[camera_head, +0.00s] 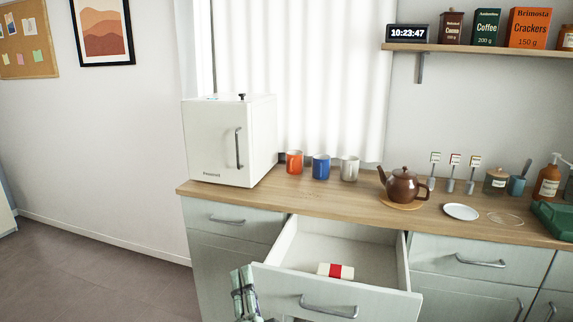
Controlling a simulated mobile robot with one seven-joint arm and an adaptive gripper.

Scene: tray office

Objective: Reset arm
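My gripper (246,296) shows at the bottom of the head camera view, just left of the front of an open drawer (280,283). Only part of it is visible, and its fingers are too small and overlapped to tell whether they are apart. I cannot tell whether it touches the drawer front. The drawer is pulled out from under the wooden counter. A white packet with a red band (335,271) lies inside it.
A white mini fridge (215,140), red (294,162), blue (321,167) and grey (349,168) mugs, and a brown teapot (403,186) stand on the counter (300,201). A white plate (461,211) lies right of the teapot. Floor at left (100,270) is clear.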

